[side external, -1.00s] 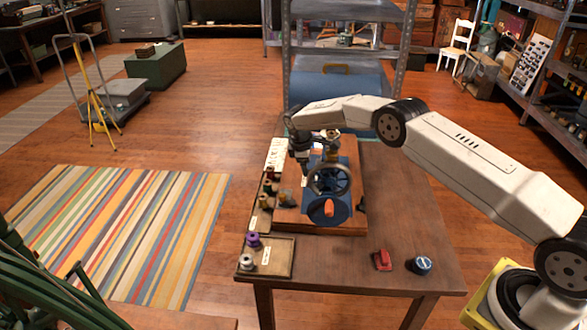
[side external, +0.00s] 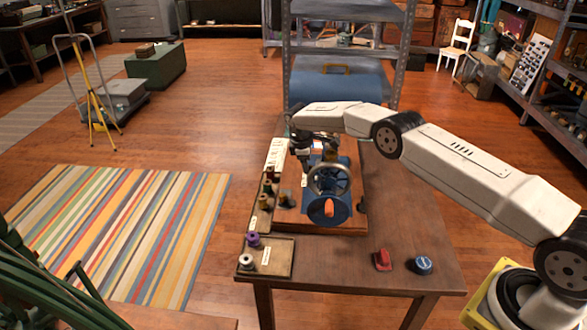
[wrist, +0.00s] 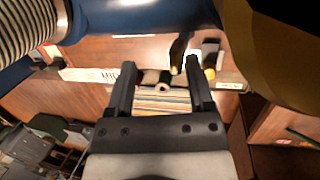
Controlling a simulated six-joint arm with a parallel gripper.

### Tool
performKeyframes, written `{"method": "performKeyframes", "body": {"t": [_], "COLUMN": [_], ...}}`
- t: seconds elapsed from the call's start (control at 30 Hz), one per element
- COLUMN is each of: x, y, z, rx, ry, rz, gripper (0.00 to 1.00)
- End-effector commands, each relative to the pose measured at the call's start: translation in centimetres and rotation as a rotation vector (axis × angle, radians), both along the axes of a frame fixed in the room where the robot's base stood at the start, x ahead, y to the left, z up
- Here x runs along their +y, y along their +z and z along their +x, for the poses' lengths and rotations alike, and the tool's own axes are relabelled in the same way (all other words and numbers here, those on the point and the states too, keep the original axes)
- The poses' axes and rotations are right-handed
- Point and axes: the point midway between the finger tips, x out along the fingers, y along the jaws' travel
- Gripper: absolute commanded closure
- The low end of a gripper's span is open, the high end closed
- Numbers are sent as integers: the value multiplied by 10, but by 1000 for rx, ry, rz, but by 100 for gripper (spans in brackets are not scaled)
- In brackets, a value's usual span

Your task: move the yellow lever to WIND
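A blue machine with a spoked handwheel (side external: 329,179) and an orange knob (side external: 328,209) stands on a wooden base on the table. My gripper (side external: 302,160) is at the machine's far left side, partly hidden behind the wheel. In the wrist view my gripper (wrist: 161,72) has its two fingers spread apart, with nothing clearly held. A dark upright piece (wrist: 180,52) shows near the right finger. A small yellow tip (wrist: 210,73) sits below a grey block just right of that finger. I cannot tell whether it is the yellow lever. The word WIND is not readable.
A white label strip (side external: 275,154) lies along the base's left edge. Several thread spools stand on the left, including a purple one (side external: 253,239). A red object (side external: 382,260) and a blue-topped knob (side external: 422,265) are at the front right. The table's right side is clear.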

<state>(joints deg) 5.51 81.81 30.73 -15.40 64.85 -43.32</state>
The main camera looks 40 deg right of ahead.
Motion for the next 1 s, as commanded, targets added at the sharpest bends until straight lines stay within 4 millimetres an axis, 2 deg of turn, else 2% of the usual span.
{"method": "performKeyframes", "body": {"t": [0.5,1.0], "x": [-6,-4], "y": [-6,-5], "z": [6,5], "rx": [2,2], "ry": [0,0], "rz": [1,1], "gripper": [32,32]}}
